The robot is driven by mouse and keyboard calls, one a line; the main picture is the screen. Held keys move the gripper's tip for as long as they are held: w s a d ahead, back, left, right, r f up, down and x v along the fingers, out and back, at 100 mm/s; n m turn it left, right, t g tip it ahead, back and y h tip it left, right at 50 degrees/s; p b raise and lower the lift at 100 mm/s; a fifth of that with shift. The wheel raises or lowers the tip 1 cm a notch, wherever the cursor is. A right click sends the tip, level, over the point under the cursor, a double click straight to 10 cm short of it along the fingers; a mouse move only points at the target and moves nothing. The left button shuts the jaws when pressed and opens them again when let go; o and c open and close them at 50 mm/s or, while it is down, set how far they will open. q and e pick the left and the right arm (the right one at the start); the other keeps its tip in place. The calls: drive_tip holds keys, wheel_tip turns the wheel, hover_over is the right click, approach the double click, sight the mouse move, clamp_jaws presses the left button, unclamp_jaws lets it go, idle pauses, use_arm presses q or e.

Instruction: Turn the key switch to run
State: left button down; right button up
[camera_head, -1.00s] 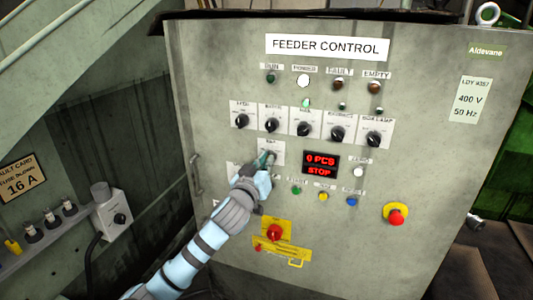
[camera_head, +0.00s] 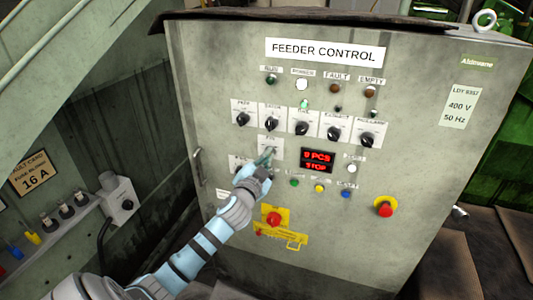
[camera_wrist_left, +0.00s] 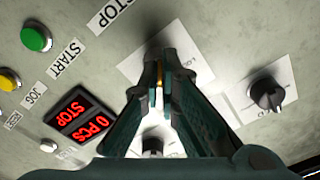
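The feeder control panel (camera_head: 410,100) faces me. Its key switch sits on a small white plate (camera_head: 270,143) below the row of black selector knobs; the plate also shows in the left wrist view (camera_wrist_left: 195,60). My left gripper (camera_head: 267,157) is at this plate and hides most of the switch. In the left wrist view its fingers (camera_wrist_left: 160,75) are close together at the plate, with a thin brass-coloured piece, seemingly the key, between them. The key's exact angle is hidden. The red display (camera_head: 318,160) reads 0 PCS and STOP. My right gripper is not in view.
Black selector knobs (camera_head: 302,128) stand just above the gripper. Green (camera_head: 294,183), yellow (camera_head: 319,188) and blue (camera_head: 346,194) buttons lie to its lower right. A red emergency button (camera_head: 384,208) is farther right. A red switch on yellow (camera_head: 273,217) is below the wrist.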

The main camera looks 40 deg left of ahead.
use_arm(q)
drive_tip(key=shift+m+p, duration=0.35)
drive_tip(key=shift+m, duration=0.55)
drive_tip(key=c, duration=1.8)
unclamp_jaws()
drive_tip(key=shift+c, duration=0.2)
drive_tip(key=v, duration=1.2)
